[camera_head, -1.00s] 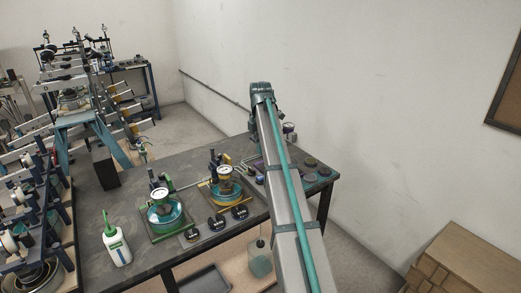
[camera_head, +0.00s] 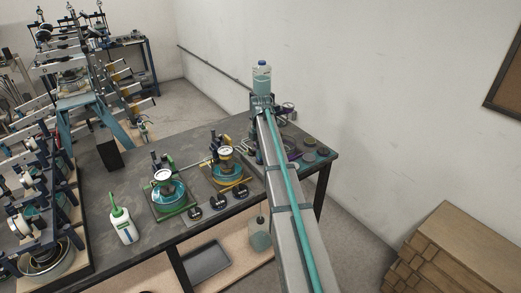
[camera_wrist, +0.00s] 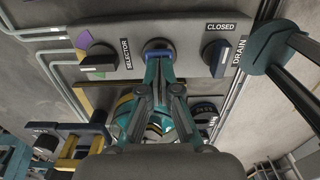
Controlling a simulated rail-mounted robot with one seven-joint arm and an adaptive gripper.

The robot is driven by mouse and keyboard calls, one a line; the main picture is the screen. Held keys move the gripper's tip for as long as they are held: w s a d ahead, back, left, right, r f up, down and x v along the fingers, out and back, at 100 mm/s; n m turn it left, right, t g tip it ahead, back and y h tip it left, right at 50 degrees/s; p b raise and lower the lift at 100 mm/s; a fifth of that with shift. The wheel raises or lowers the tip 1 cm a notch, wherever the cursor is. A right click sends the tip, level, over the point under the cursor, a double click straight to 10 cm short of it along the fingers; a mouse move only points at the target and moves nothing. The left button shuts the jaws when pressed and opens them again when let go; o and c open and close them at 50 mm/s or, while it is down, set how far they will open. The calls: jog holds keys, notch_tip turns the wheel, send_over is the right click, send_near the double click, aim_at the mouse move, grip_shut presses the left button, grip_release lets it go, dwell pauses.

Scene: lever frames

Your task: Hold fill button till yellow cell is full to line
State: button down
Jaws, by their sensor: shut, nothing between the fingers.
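In the wrist view my gripper (camera_wrist: 160,67) is shut with nothing between its teal fingers. Its tips overlap the lower edge of a round blue button (camera_wrist: 158,46) on a grey panel (camera_wrist: 190,25); I cannot tell whether they touch it. No label for this button is readable. The yellow cell (camera_head: 228,172) stands on the bench in the head view, with a yellow base and bluish liquid. Its level against the line is too small to read. In the wrist view a yellow-banded round vessel is partly hidden behind my fingers. My arm hides my gripper in the head view.
A SELECTOR knob (camera_wrist: 98,57) is left of the button and a DRAIN knob (camera_wrist: 216,57), under CLOSED, is right. A green cell (camera_head: 166,192) and a white bottle (camera_head: 124,226) stand on the bench (camera_head: 85,258). A clear bottle (camera_head: 262,78) rises behind my arm.

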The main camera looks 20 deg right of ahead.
notch_tip(320, 180, down, 2)
jog(key=shift+f+b, duration=0.2)
jog(key=shift+b, duration=0.4)
jog(key=shift+s+r, duration=0.1)
jog(key=shift+s, duration=0.1)
jog(key=shift+a, duration=0.1)
jog(key=shift+s+f, duration=0.2)
jog(key=shift+f, duration=0.05)
dwell(0.6)
jog(key=shift+r, duration=0.15)
dwell(3.3)
jog(key=shift+w+r, duration=0.1)
jog(key=shift+r, duration=0.15)
notch_tip(320, 180, up, 14)
jog(key=shift+r+b, duration=0.25)
jog(key=shift+b, duration=0.1)
jog(key=shift+w, duration=0.1)
dwell(0.4)
